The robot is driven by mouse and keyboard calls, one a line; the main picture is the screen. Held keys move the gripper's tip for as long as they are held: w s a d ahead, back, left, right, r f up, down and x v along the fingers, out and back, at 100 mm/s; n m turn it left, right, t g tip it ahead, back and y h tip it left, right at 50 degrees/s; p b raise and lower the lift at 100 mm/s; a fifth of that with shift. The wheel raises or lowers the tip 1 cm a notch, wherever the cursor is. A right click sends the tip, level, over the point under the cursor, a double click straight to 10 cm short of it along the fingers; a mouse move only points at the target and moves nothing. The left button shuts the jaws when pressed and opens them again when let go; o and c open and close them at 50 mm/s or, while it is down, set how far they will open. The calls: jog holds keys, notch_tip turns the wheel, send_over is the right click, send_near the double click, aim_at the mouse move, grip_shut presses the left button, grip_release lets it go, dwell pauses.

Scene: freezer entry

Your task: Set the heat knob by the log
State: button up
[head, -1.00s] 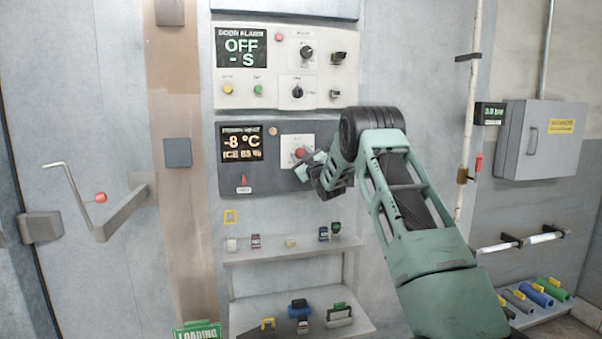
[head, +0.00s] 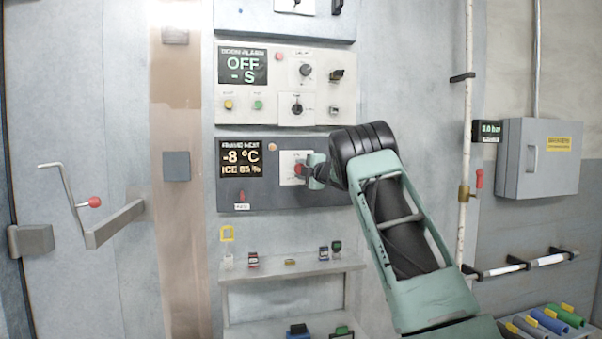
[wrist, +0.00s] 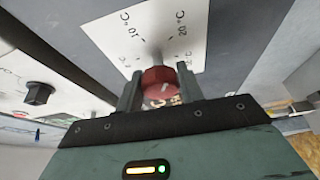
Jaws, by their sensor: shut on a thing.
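The red heat knob (wrist: 160,82) sits on a white dial plate with degree marks, among them 10 °C and 20 °C. In the head view the knob (head: 299,169) is on the dark frame heat panel (head: 290,197), partly hidden by my gripper. My gripper (wrist: 158,88) has one finger on each side of the knob and is shut on it. It also shows in the head view (head: 308,172), coming in from the right. The panel's display (head: 241,158) reads -8 °C and ICE 85 %. No log shows clearly.
Above is the white door alarm panel (head: 286,118), with a display reading OFF and several knobs and buttons. A shelf (head: 290,268) with small coloured items is below. A crank handle (head: 65,190) is on the left door; a grey box (head: 541,158) is at right.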

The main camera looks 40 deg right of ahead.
jog(key=n, duration=0.2)
jog(key=n+g+p, duration=0.1)
jog(key=n, duration=0.1)
jog(key=shift+w+a+r+g, duration=0.1)
jog(key=shift+r+g, duration=0.05)
jog(key=shift+g, duration=0.15)
jog(key=shift+n+g+h+p, duration=0.5)
jog(key=shift+n+g+p, duration=0.45)
jog(key=shift+n, duration=1.15)
jog(key=o, duration=1)
jog(key=b+v, duration=0.5)
jog(key=v, duration=1.2)
jog(key=shift+a+r, duration=0.1)
jog(key=shift+a, duration=0.05)
